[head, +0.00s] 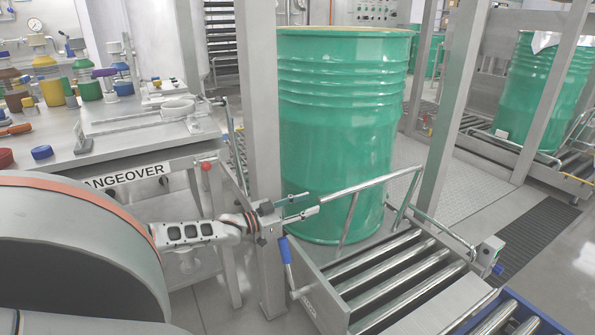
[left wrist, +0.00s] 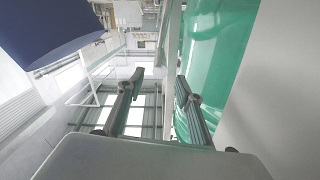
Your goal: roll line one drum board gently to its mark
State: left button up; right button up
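A large green drum (head: 340,130) stands upright at the far end of the roller conveyor (head: 400,275). Its lower front is partly behind a bent metal rail (head: 370,183). I cannot clearly make out a board under the drum. My left gripper (head: 313,203) is open and empty, in front of the drum's lower left side and close to the steel post. In the left wrist view, the open fingers (left wrist: 159,77) have nothing between them, and the green drum (left wrist: 215,60) is to their right. I cannot tell whether a finger touches it. My right gripper is not in view.
A steel post (head: 258,120) stands just left of the drum. A blue-handled lever (head: 286,252) sits at the conveyor's left side. The changeover bench (head: 120,150) with coloured parts is at the left. A second drum (head: 540,95) stands at the right.

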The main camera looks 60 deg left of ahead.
pick_arm(q)
jog(key=shift+s, duration=1.2)
jog(key=shift+s, duration=0.2)
